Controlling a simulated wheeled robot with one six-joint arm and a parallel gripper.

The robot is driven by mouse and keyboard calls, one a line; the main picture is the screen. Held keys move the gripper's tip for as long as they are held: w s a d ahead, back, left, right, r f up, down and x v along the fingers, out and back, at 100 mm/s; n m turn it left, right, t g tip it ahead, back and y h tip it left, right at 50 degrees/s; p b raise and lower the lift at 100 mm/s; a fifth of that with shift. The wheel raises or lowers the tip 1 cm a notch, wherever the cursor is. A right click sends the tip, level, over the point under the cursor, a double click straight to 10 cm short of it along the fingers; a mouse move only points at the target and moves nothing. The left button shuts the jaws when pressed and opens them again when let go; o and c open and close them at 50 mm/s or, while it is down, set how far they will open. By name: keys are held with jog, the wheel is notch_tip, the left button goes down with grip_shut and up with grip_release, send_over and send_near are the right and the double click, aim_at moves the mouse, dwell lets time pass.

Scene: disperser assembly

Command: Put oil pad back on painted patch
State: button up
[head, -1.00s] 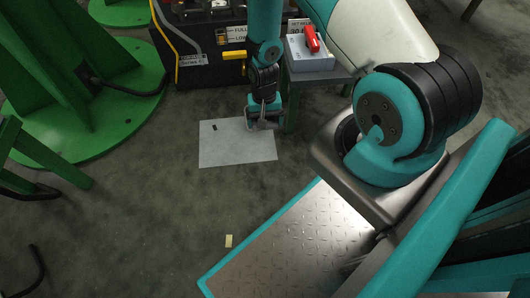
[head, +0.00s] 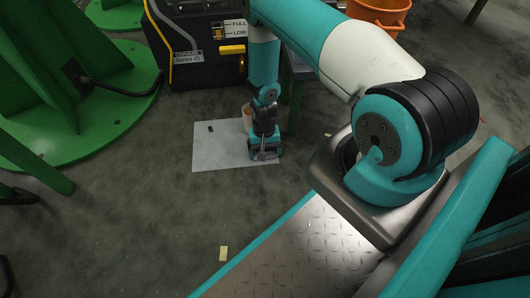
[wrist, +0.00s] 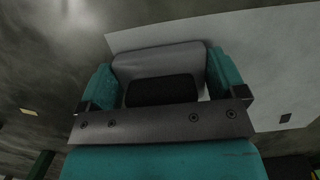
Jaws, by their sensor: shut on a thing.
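The painted patch is a pale grey rectangle (head: 215,155) flat on the dark floor; it also shows in the wrist view (wrist: 285,60). My gripper (head: 265,153) is low over its right part, close to the near edge. In the wrist view my gripper (wrist: 160,85) is shut on a grey piece with a dark panel (wrist: 160,57), which looks like the oil pad. In the head view the gripper mostly hides this piece. I cannot tell whether it touches the patch.
A small black thing (head: 210,128) lies on the patch. A beige cup-like thing (head: 247,116) shows beside my gripper. A black machine (head: 205,50) stands behind, a green base (head: 110,130) at left. A yellow tag (head: 223,253) lies on open floor in front.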

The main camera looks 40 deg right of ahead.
jog(key=shift+r, duration=0.1)
jog(key=o, duration=0.6)
jog(key=shift+o, duration=0.2)
jog(key=r+p, duration=0.2)
jog(key=r, duration=0.2)
jog(key=w+r+p, duration=0.1)
jog(key=r+p, duration=0.1)
jog(key=r, duration=0.2)
jog(key=d+r+p, duration=0.1)
jog(key=r+p, duration=0.2)
jog(key=r, duration=0.1)
jog(key=shift+w, duration=0.3)
jog(key=w+a+r+n+y, duration=0.15)
jog(key=a+r, duration=0.25)
jog(key=r, duration=0.4)
jog(key=w+a+r+n+t, duration=0.15)
jog(key=a+r, duration=0.25)
jog(key=r, duration=0.5)
jog(key=a+r+n, duration=0.2)
jog(key=a+r, duration=0.2)
jog(key=r, duration=0.4)
jog(key=s+a+r+n+y, duration=0.1)
jog(key=s+a+r+n, duration=0.3)
jog(key=s+r, duration=0.6)
jog(key=s+a+r+n, duration=0.5)
jog(key=s+r, duration=0.4)
jog(key=s, duration=0.1)
jog(key=shift+s+r+y, duration=0.15)
jog(key=shift+r+y, duration=0.2)
